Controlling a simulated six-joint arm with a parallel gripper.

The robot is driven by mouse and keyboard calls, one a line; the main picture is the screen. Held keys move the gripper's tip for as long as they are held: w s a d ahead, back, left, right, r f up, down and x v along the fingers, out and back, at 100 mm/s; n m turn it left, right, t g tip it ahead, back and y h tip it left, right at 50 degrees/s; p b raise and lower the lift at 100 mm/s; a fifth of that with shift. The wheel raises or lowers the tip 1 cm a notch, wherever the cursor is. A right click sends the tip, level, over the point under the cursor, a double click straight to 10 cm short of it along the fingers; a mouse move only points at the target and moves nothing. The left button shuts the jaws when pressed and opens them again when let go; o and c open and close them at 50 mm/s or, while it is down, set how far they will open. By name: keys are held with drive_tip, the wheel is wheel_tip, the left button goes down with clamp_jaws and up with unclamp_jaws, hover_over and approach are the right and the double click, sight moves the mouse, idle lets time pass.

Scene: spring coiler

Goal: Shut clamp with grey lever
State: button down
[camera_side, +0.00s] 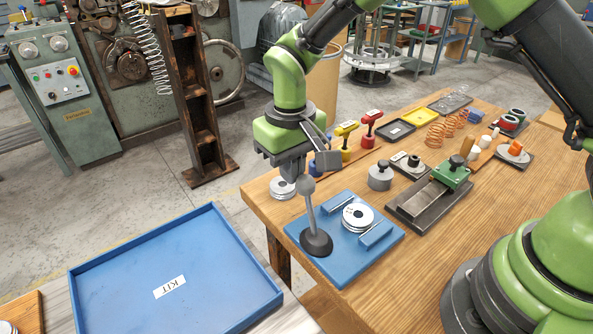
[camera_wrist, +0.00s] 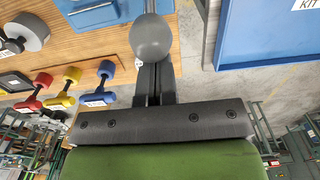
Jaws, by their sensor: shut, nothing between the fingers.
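The clamp is a blue plate (camera_side: 390,247) at the table's near left corner, with two blue bars and a stack of pale discs (camera_side: 357,216) between them. Its grey lever (camera_side: 311,213) rises from a dark round base, nearly upright, leaning slightly left, with a ball knob on top. In the wrist view the knob (camera_wrist: 152,38) sits right at the tips of my gripper (camera_wrist: 152,68). My gripper (camera_side: 294,175) is shut and empty, just beside the knob in the side view; I cannot tell whether they touch. The knob hides part of the fingertips.
A blue KIT tray (camera_side: 205,270) lies at the lower left, past the table edge. Behind the plate stand a grey weight (camera_side: 380,176), a green vise (camera_side: 450,172), yellow (camera_side: 345,132) and red (camera_side: 370,120) handled tools, and copper springs (camera_side: 435,134).

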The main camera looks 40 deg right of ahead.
sight(309, 179)
drive_tip(key=shift+s+r, duration=0.1)
drive_tip(key=shift+s, duration=0.4)
drive_tip(key=shift+s+r, duration=0.2)
drive_tip(key=shift+s, duration=0.65)
drive_tip(key=shift+s, duration=0.75)
drive_tip(key=shift+s, duration=0.9)
